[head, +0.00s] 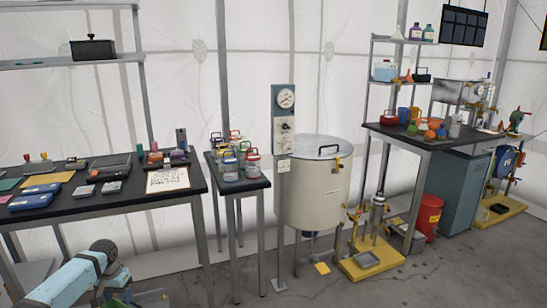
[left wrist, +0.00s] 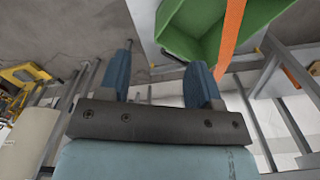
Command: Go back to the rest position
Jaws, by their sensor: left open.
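My left arm comes into the head view at the lower left corner, low beside the black-topped table. In the left wrist view my left gripper (left wrist: 160,68) has its two blue fingers wide apart, with nothing between them. A green tray-like thing (left wrist: 222,30) with an orange strip (left wrist: 230,42) lies beyond the fingertips, apart from them as far as I can tell. My right gripper is in neither view.
A long black table (head: 95,203) with devices stands at left. A small table (head: 240,187) holds several jars. A cream drum (head: 312,195) stands centrally, near a yellow-based stand (head: 371,264). A loaded workbench (head: 420,136) and red bin (head: 428,215) are at right.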

